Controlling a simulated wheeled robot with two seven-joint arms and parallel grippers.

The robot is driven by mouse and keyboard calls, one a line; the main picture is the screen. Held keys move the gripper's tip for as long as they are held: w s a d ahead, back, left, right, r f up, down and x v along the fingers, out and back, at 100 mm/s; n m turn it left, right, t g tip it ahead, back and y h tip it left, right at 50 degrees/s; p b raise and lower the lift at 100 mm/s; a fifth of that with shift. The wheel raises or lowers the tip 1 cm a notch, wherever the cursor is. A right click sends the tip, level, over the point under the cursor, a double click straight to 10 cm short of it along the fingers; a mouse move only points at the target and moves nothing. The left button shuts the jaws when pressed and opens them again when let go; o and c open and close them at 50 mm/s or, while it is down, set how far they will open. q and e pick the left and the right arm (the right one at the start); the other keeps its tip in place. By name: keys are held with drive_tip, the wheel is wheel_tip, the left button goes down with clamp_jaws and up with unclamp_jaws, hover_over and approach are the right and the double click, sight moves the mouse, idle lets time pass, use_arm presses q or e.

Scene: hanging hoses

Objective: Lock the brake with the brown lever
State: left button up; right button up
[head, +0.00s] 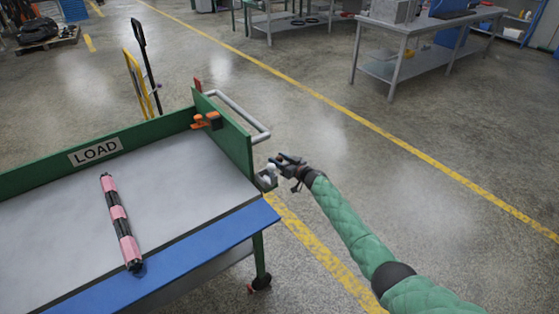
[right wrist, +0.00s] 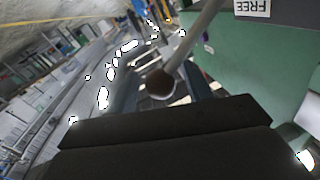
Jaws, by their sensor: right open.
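A grey lever rod with a round brown knob (right wrist: 160,84) shows in the right wrist view. It runs up and to the right beside the cart's green side panel (right wrist: 238,60). The knob appears between the fingers of my right gripper (right wrist: 165,88), and I cannot tell whether they touch it. In the head view my right gripper (head: 278,165) is open at the cart's near right corner, by a small grey bracket (head: 266,179). The brown knob is not clear there. A FREE label (right wrist: 257,8) sits upside down on the panel. My left gripper is out of view.
The green cart (head: 240,150) has a LOAD label (head: 95,151), a blue front edge (head: 200,246) and a grey push handle (head: 238,113). A pink and black hose (head: 120,222) lies on top. An orange clamp (head: 207,120) sits on the rim.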

clamp_jaws()
